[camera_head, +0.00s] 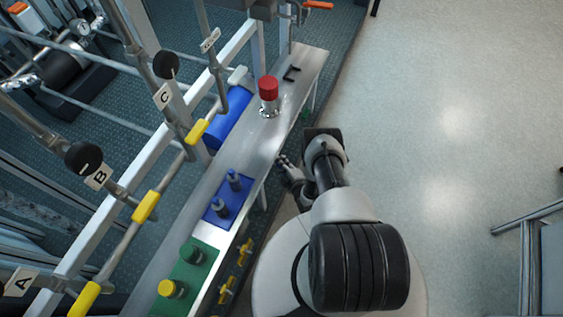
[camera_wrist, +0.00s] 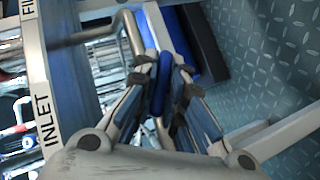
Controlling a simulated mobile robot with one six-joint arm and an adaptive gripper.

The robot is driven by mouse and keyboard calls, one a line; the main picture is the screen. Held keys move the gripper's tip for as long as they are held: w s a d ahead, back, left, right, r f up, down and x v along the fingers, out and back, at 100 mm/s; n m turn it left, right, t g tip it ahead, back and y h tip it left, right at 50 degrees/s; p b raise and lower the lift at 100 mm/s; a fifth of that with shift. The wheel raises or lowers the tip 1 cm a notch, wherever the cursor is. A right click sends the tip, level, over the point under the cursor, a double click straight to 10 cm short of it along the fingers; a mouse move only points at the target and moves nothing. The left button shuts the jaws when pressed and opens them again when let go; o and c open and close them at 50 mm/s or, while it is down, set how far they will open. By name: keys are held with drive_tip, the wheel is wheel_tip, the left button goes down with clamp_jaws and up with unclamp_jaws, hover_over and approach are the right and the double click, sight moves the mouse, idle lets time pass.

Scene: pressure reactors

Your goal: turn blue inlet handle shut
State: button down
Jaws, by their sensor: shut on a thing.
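The blue inlet handle (camera_wrist: 162,92) shows in the wrist view as a narrow blue bar between my fingers. My gripper (camera_wrist: 164,72) is shut on it, with one finger on each side. The fingers hide part of the handle. A white label reading INLET (camera_wrist: 45,119) is on the frame to the left. In the head view my gripper (camera_head: 286,163) is beside and below the right edge of the metal bench; the handle cannot be made out there.
The metal bench (camera_head: 262,140) carries a red-capped part (camera_head: 268,88), a blue block with pegs (camera_head: 228,200) and a green block (camera_head: 190,275). Yellow valve handles (camera_head: 245,251) stick out below its edge. Open floor (camera_head: 440,130) lies to the right.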

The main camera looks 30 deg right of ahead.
drive_tip(key=shift+w+d+r+m+g+y+p, duration=0.1)
drive_tip(key=shift+m+g+y+p, duration=0.25)
drive_tip(key=shift+m+g+y, duration=0.4)
drive_tip(key=shift+m+g+y+b, duration=0.35)
drive_tip(key=shift+m+g+y, duration=0.25)
drive_tip(key=shift+g, duration=0.55)
drive_tip(key=shift+m+g+y+b, duration=0.3)
drive_tip(key=shift+m+g+y, duration=0.35)
drive_tip(key=shift+g, duration=0.05)
drive_tip(key=shift+m+g+y, duration=0.8)
drive_tip(key=shift+g+y, duration=0.1)
drive_tip(key=shift+y, duration=0.2)
drive_tip(key=c, duration=1.7)
unclamp_jaws()
drive_tip(key=shift+o, duration=0.2)
